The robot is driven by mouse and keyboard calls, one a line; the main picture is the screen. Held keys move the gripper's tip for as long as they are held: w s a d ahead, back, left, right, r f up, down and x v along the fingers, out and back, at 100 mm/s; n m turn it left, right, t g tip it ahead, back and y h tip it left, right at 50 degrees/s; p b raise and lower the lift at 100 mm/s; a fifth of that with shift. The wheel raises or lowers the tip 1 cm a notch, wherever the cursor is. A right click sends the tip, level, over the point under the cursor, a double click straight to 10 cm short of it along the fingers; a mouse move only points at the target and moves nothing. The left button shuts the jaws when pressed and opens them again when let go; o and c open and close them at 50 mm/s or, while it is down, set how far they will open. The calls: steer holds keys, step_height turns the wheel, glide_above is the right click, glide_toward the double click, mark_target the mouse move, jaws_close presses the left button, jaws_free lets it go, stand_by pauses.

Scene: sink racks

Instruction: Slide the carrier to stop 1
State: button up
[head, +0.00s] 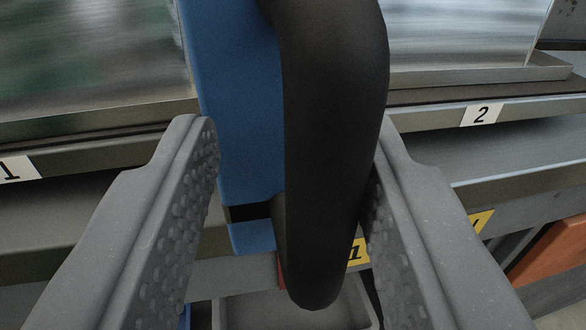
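The carrier is a blue plate (235,110) with a thick black handle (330,150) standing out toward me. It sits on the rail between the white label 1 (15,168) at the left and the white label 2 (481,114) at the right. My gripper (295,122) is open, with one finger on each side of the handle. The left finger is clearly apart from the handle. The right finger is close beside it, and I cannot tell whether they touch. The handle hides part of the plate and rail.
Shiny metal panels stand behind the rail on both sides. Below are a grey tray (240,312), yellow labels, one reading 1 (356,251), and an orange-brown block (552,250) at the right. The rail front looks clear on both sides of the carrier.

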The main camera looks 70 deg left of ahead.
steer(key=shift+w+d, duration=0.1)
steer(key=shift+w, duration=0.05)
steer(key=shift+d, duration=0.55)
steer(key=p+v, duration=0.1)
steer(key=v, duration=1.1)
steer(key=shift+s+d, duration=0.3)
